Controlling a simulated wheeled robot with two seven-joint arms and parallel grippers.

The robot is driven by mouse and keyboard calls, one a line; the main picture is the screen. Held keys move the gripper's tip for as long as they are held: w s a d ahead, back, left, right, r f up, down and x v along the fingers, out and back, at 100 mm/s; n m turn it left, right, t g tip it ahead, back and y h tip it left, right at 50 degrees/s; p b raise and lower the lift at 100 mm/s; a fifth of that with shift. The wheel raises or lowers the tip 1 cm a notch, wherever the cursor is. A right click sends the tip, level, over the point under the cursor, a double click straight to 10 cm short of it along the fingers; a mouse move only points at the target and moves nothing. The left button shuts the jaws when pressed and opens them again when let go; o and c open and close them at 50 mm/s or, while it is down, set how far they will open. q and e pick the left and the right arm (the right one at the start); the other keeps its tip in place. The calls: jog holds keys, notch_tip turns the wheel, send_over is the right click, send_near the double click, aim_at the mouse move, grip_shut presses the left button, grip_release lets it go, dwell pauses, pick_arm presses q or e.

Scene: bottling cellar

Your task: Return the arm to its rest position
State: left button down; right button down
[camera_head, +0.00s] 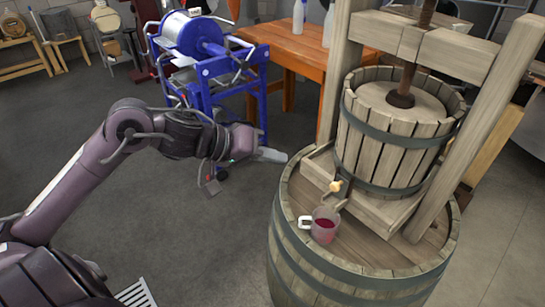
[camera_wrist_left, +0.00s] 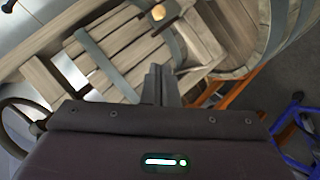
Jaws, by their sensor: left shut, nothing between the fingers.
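My left arm comes in from the left in the head view, and its gripper (camera_head: 272,155) is held in the air just left of the barrel's rim. The gripper is shut and empty. In the left wrist view its fingers (camera_wrist_left: 158,84) are together, with the wooden press behind them. My right gripper is in neither view.
A barrel (camera_head: 300,255) carries a wooden basket press (camera_head: 400,150) with a tap and a mug of red liquid (camera_head: 324,228). A blue-framed machine (camera_head: 222,75) and an orange table (camera_head: 300,48) stand behind. The grey floor at left is clear.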

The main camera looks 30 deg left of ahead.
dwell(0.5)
pick_arm(q)
jog(key=w+a+f+n+t+y, duration=0.1)
jog(key=w+a+f, duration=0.35)
jog(key=f, duration=0.35)
jog(key=w+a+f+n+t+y, duration=0.1)
jog(key=w+a+f, duration=0.2)
jog(key=a+f, duration=0.35)
jog(key=s+a+f+g+y, duration=0.1)
jog(key=s+f+y, duration=0.15)
jog(key=f, duration=1.05)
jog(key=s+a+f+y, duration=0.1)
jog(key=s+f, duration=0.3)
jog(key=f, duration=0.9)
jog(key=s+d+f+m+g+y, duration=0.1)
jog(key=s+d+f+g, duration=0.1)
jog(key=s+f, duration=0.65)
jog(key=s+d+f+m+g+y, duration=0.1)
jog(key=s+d+f+g, duration=0.15)
jog(key=s+f, duration=0.6)
jog(key=s+d+f+m+g, duration=0.2)
jog(key=s+d+f, duration=0.3)
jog(key=s, duration=0.5)
jog(key=s+d+f+m+g, duration=0.2)
jog(key=s+d+f, duration=0.3)
jog(key=s, duration=0.5)
jog(key=shift+s+f+m, duration=0.2)
jog(key=shift+f+m, duration=0.3)
jog(key=shift+f, duration=0.2)
